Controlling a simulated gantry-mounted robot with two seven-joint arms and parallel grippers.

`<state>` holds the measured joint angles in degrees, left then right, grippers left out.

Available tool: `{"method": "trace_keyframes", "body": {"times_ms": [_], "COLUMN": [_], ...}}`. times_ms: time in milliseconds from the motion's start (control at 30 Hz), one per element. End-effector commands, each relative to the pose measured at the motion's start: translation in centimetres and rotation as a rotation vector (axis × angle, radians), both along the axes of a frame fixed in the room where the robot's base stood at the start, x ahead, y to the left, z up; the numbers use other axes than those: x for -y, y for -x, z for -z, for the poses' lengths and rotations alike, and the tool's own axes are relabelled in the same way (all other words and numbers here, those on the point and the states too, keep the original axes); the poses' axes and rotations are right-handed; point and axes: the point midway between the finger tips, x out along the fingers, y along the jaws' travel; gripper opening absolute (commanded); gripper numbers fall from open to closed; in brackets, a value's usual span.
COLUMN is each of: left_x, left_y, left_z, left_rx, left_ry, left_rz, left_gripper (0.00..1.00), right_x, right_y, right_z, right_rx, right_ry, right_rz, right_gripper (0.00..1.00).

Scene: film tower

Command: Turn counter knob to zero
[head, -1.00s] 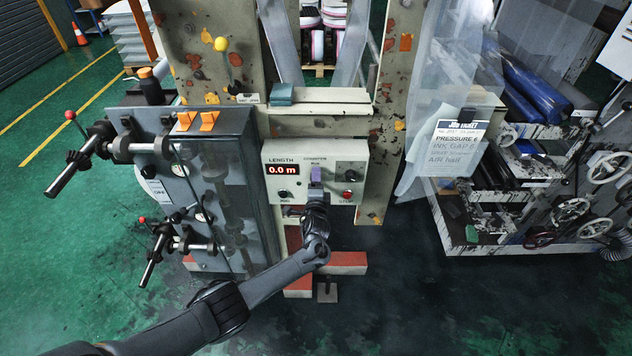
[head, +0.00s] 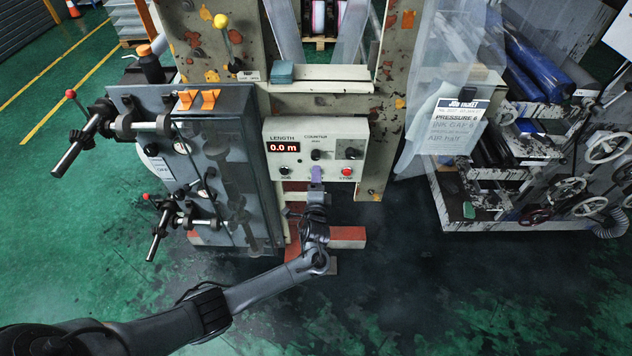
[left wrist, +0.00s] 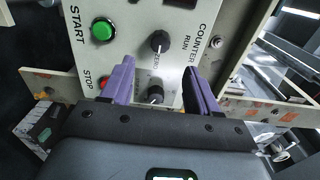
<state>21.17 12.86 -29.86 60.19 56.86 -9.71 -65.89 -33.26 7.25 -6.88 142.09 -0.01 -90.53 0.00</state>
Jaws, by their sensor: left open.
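The counter knob (head: 316,155) is a small dark knob on the cream control panel (head: 268,130), under the word COUNTER. In the left wrist view the black knob (left wrist: 160,41) has RUN and ZERO lettering beside it; I cannot tell for certain which its pointer faces. My left gripper (head: 318,173) is just below the knob in the head view. In the left wrist view its purple fingers (left wrist: 159,65) are open and apart, with the counter knob beyond their tips, not gripped. My right gripper is not in view.
A green start button (left wrist: 103,30) is near the counter knob. A grey cabinet with levers (head: 230,110) stands left of the panel. Dark floor is clear at lower right.

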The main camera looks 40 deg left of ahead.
Motion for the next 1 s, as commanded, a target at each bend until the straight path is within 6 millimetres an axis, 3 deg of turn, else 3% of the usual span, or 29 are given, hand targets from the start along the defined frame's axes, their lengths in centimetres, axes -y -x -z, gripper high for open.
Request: {"method": "trace_keyframes", "body": {"times_ms": [200,733,867,1000], "left_x": [0.9,1.0,1.0,1.0], "left_y": [1.2,1.5,3.0,6.7], "left_z": [0.0,0.4,2.6,7.2], "left_rx": [-0.001,-0.006,-0.043,-0.123], "left_ry": [0.001,0.000,0.001,0.011], "left_rz": [0.000,0.000,0.000,-0.007], "left_gripper": [0.60,0.60,0.60,0.60], "right_x": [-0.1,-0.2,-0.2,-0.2], "right_y": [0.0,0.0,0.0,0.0], "right_z": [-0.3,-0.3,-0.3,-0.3], "right_rx": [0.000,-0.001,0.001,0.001], "right_ry": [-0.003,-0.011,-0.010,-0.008], "right_rz": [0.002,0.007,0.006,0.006], "right_gripper": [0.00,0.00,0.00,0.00]}}
